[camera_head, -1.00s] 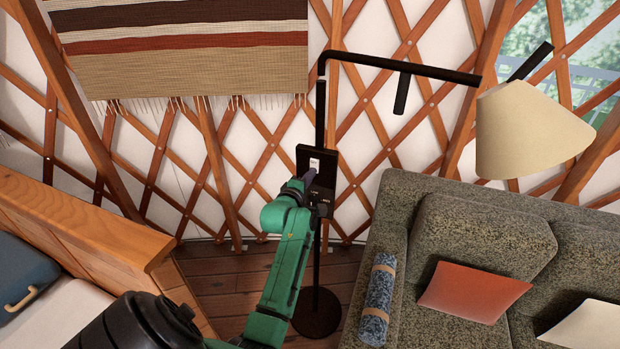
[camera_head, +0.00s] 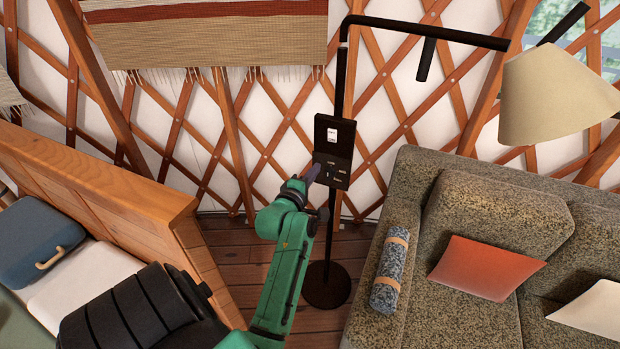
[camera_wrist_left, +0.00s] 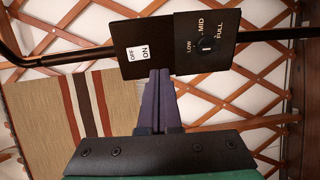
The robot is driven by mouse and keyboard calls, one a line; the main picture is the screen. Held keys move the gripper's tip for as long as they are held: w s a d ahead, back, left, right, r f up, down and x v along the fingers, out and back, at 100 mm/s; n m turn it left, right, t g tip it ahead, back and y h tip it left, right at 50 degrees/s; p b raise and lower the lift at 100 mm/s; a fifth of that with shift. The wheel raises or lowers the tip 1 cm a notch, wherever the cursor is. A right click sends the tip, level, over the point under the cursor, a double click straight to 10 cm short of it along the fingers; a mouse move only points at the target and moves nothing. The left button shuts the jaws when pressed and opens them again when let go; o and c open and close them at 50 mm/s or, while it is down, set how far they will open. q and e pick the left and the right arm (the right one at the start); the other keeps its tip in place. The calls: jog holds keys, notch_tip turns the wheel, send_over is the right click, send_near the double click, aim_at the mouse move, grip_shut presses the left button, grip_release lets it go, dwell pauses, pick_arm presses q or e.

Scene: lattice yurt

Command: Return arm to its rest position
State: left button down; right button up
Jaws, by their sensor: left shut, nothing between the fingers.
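My left arm comes up from the bottom of the head view, its green links ending in the left gripper (camera_head: 313,173). The dark fingers are together and empty, with their tips by the lower left edge of a black control panel (camera_head: 335,150) on a lamp's pole. In the left wrist view the shut fingers (camera_wrist_left: 160,72) point at the panel (camera_wrist_left: 155,30), overlapping its lower edge. Whether they touch it cannot be told. The panel has a white OFF/ON switch (camera_wrist_left: 138,53) and a LOW/MID/FULL dial (camera_wrist_left: 207,44). My right gripper is not in view.
The lamp's black base (camera_head: 327,287) stands on the wood floor. A cream shade (camera_head: 555,95) hangs at upper right. A speckled sofa (camera_head: 470,215) with a rolled blanket (camera_head: 390,270) stands to the right. A wooden bed frame (camera_head: 110,185) is at left, the lattice wall behind.

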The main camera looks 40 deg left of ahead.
pick_arm(q)
jog(key=v, duration=0.3)
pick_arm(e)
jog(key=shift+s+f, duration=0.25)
